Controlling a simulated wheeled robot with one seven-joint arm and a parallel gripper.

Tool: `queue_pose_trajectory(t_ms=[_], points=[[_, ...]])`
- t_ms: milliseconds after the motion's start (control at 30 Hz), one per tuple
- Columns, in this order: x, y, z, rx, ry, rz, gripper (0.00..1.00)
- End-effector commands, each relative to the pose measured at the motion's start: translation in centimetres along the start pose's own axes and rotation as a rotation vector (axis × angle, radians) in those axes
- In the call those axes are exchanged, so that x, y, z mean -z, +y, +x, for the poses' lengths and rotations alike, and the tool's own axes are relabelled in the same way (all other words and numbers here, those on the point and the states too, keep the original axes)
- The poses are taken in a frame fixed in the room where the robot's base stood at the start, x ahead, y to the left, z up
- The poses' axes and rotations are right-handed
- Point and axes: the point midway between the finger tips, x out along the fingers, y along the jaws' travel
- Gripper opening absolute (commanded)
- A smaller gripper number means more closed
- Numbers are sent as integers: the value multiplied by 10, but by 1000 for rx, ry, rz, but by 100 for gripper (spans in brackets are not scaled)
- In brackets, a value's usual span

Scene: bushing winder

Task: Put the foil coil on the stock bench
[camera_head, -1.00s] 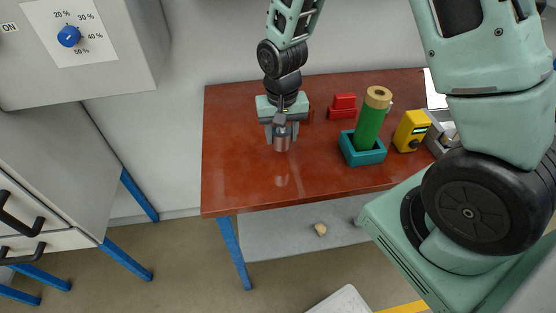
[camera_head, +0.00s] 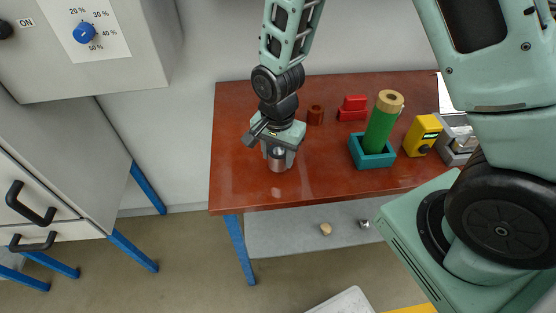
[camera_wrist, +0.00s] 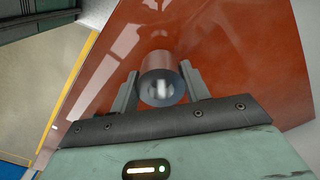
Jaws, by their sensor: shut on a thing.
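The foil coil (camera_head: 277,165) is a small silvery cylinder. My gripper (camera_head: 279,152) is shut on it from above, over the front left part of the red-brown bench (camera_head: 320,185). In the wrist view the coil (camera_wrist: 158,72) sits between the two fingers of my gripper (camera_wrist: 157,88), its round end with a bright centre facing the camera. I cannot tell whether the coil's lower end touches the bench top. Which bench the task calls the stock bench is not marked in view.
A grey cabinet (camera_head: 85,65) is at left. The bench's front left is clear.

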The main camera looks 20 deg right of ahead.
Motion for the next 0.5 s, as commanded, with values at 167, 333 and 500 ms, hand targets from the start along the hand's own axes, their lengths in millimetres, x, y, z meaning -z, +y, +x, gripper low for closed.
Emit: queue_pose_trajectory(t_ms=[167, 333, 500], points=[[0, 1, 24, -4, -1, 0, 20], [0, 0, 33, -1, 0, -1, 20], [0, 0, 33, 0, 0, -1, 20]])
